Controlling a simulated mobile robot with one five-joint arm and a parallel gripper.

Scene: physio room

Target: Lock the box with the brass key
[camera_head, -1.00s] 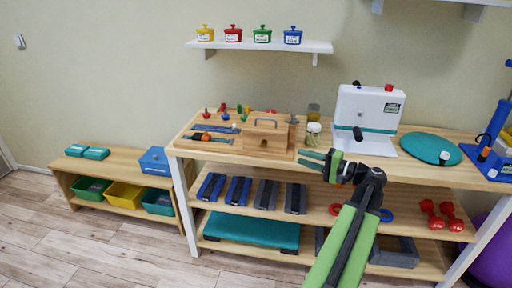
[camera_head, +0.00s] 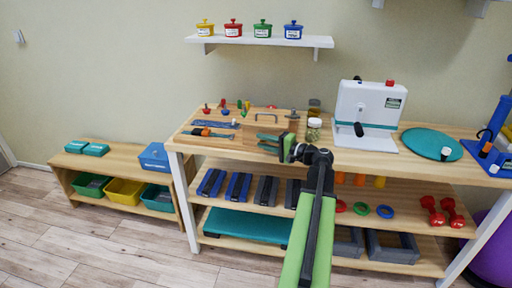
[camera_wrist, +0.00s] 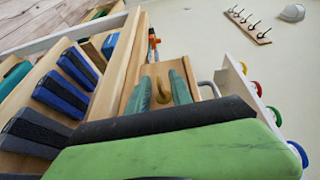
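The wooden box (camera_head: 251,133) with a grey handle on top stands on the workbench, partly covered by my gripper. In the wrist view its pale wooden face (camera_wrist: 178,70) is in front of my gripper. A curved brass piece, apparently the brass key (camera_wrist: 162,91), shows against that face between my two green fingers. My gripper (camera_head: 268,142) is at the front of the box, its fingers pointing at it. In the wrist view the fingers (camera_wrist: 162,94) are spread, with gaps on both sides of the brass piece. I cannot tell whether the key sits in a keyhole.
The workbench (camera_head: 340,153) also holds a jar (camera_head: 314,130), a white press (camera_head: 369,112), a teal disc (camera_head: 428,143) and an orange-handled tool (camera_head: 205,132). A wall shelf (camera_head: 262,41) with several coloured pots hangs above. A low bench (camera_head: 120,160) with bins stands left.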

